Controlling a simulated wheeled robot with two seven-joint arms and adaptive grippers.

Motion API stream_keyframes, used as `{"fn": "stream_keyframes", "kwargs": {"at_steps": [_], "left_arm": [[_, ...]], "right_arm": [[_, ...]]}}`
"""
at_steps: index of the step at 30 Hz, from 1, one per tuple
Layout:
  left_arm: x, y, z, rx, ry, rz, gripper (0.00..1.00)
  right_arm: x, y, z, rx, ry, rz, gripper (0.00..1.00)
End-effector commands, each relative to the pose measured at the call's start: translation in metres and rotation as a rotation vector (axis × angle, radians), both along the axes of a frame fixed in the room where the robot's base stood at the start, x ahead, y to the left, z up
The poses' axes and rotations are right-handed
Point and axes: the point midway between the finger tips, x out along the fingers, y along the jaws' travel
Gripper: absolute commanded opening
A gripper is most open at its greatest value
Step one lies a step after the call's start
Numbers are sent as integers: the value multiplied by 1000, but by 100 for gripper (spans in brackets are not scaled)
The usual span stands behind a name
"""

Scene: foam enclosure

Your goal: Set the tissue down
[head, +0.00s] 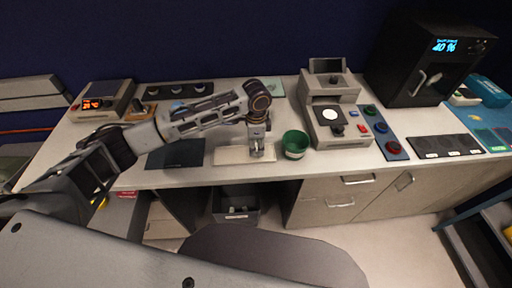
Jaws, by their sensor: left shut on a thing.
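My left gripper (257,153) points straight down over the front middle of the bench (307,164). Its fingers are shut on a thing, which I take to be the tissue. The tissue itself is too small or too hidden by the fingers to make out. Below and around the fingertips lies a pale flat mat (228,155). I cannot tell whether the held thing touches it. My right gripper is out of view.
A green cup (295,144) stands close right of the gripper. A dark mat (175,154) lies to the left. A grey machine (338,108) stands right of the cup. A small device with an orange display (100,103) stands back left. A black box (422,65) stands back right.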

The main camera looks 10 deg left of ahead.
Motion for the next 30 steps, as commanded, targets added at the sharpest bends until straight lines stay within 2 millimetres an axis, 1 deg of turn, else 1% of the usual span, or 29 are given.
{"fn": "stream_keyframes", "kwargs": {"at_steps": [3, 6, 19, 20, 24, 30], "left_arm": [[0, 0, -11, -1, 1, 0, 30], [0, 0, -16, 0, 0, 0, 30], [0, 0, -19, -1, 0, 0, 30], [0, 0, -18, -1, -1, 0, 42], [0, 0, -18, -1, -1, 0, 60], [0, 0, -18, -1, -1, -1, 60]], "right_arm": [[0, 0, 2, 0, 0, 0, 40], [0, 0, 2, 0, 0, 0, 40], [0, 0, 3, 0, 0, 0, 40], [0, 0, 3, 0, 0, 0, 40], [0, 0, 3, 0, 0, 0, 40], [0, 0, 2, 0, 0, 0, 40]]}}
